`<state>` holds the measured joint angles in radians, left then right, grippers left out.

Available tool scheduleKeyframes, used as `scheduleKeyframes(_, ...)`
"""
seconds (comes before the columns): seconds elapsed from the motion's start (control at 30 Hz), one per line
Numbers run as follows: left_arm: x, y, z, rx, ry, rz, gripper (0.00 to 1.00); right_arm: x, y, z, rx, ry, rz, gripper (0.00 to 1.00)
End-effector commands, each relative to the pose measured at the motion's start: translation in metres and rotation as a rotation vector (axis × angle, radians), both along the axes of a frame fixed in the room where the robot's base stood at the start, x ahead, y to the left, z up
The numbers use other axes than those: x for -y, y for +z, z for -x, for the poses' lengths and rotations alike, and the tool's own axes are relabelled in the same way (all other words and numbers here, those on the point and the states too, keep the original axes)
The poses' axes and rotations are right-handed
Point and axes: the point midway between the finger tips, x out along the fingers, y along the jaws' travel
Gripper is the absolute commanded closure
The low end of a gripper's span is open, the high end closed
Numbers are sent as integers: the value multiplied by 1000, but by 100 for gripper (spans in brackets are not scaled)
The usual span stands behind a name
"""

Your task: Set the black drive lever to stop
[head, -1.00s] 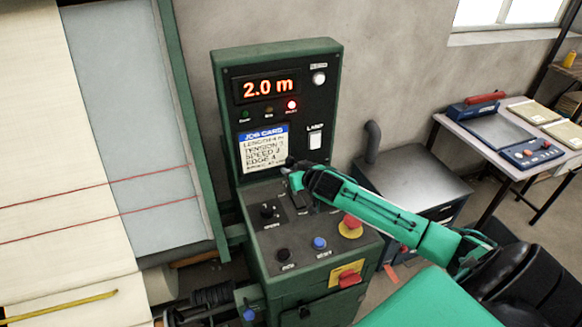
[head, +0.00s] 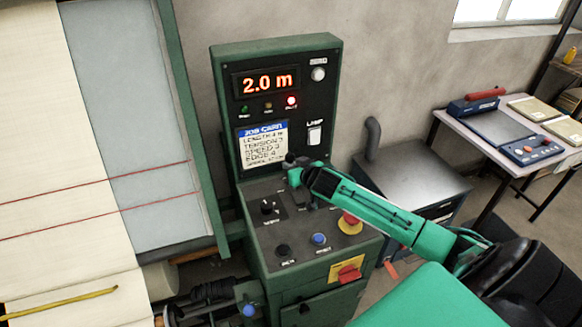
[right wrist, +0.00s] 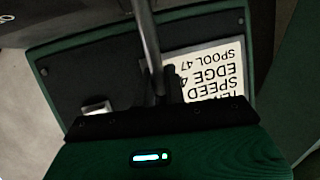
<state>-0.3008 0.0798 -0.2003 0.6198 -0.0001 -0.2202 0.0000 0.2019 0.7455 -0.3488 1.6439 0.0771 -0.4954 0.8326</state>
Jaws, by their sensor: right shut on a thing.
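The black drive lever stands on the sloped top of the green control console (head: 318,262), just below the job card; its dark knob (head: 290,158) shows above my gripper. My right gripper (head: 294,176) reaches in from the right and is shut on the lever. In the right wrist view a grey shaft (right wrist: 148,40) runs up from between the dark fingers (right wrist: 165,85). The lever's base and its position markings are hidden behind my gripper and arm. My left gripper is not in view.
The display (head: 267,83) reads 2.0 m, with a red lamp (head: 291,101) lit. A grey cabinet (head: 415,175) stands right of the console.

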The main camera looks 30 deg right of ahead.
Motion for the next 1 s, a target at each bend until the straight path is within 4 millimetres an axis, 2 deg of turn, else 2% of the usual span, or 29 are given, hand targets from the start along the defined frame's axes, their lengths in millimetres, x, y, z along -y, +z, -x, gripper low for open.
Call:
scheduleKeyframes(0.03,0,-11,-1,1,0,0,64,-3,-5,2,26,4,-1,100)
scheduleKeyframes(0.3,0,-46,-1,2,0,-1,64,-6,0,19,180,0,34,100)
scheduleKeyframes(0.4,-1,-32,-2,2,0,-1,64,-8,13,31,197,-2,41,100)
scheduleKeyframes(0.5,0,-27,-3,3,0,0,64,-10,12,39,193,-2,41,100)
scheduleKeyframes(0.9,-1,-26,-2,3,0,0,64,-11,11,44,193,-1,43,100)
scheduleKeyframes(0.93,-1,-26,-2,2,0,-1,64,-11,11,44,193,-1,43,86)
scheduleKeyframes(1.0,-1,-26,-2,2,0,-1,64,-10,11,43,193,-1,43,72)
